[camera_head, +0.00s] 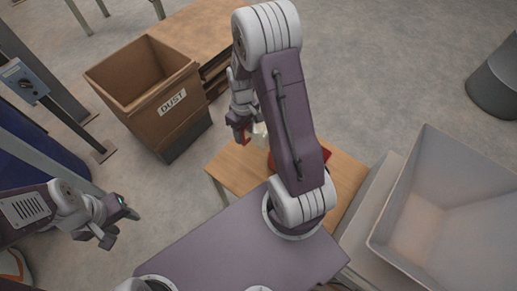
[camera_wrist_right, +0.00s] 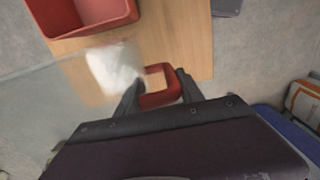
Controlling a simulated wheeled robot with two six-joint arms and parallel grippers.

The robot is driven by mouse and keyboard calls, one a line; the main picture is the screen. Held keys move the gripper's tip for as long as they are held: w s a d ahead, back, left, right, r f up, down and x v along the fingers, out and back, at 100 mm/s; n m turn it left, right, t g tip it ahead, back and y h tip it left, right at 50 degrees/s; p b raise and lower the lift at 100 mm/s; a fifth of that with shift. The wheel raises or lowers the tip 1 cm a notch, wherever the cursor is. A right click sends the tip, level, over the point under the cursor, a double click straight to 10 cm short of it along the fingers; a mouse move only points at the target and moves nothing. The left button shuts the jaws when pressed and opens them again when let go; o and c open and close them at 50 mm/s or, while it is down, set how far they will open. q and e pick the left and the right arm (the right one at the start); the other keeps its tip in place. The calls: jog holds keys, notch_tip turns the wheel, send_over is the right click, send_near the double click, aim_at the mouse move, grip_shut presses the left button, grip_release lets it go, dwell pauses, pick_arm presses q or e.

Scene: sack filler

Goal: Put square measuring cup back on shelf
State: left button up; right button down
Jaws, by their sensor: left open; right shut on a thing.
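My right gripper (camera_wrist_right: 160,92) is shut on a red square loop (camera_wrist_right: 158,98), which looks like the handle of the square measuring cup. A see-through body (camera_wrist_right: 45,105) spreads to the left of the loop, with a white patch (camera_wrist_right: 115,68) beside it; I cannot tell if the white is inside the cup. In the head view my right gripper (camera_head: 240,132) is above the wooden table's far left part, with a bit of red at its tips. My arm hides much of the table. My left gripper (camera_head: 118,222) is open and empty at the lower left. I cannot make out a shelf for the cup.
A red tray (camera_wrist_right: 92,12) rests on the wooden table (camera_head: 232,172). A brown box marked DUST (camera_head: 160,125) stands behind at left, beside a wooden bench (camera_head: 200,27). A big pale bin (camera_head: 400,215) stands at right, and a grey drum (camera_head: 495,82) farther back. Floor between is open.

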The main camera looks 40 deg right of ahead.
notch_tip(320, 180, down, 8)
jog(key=b, duration=0.1)
jog(key=shift+r, duration=0.25)
jog(key=shift+f, duration=0.15)
jog(key=c, duration=0.7)
grip_release()
jog(key=shift+c, duration=0.2)
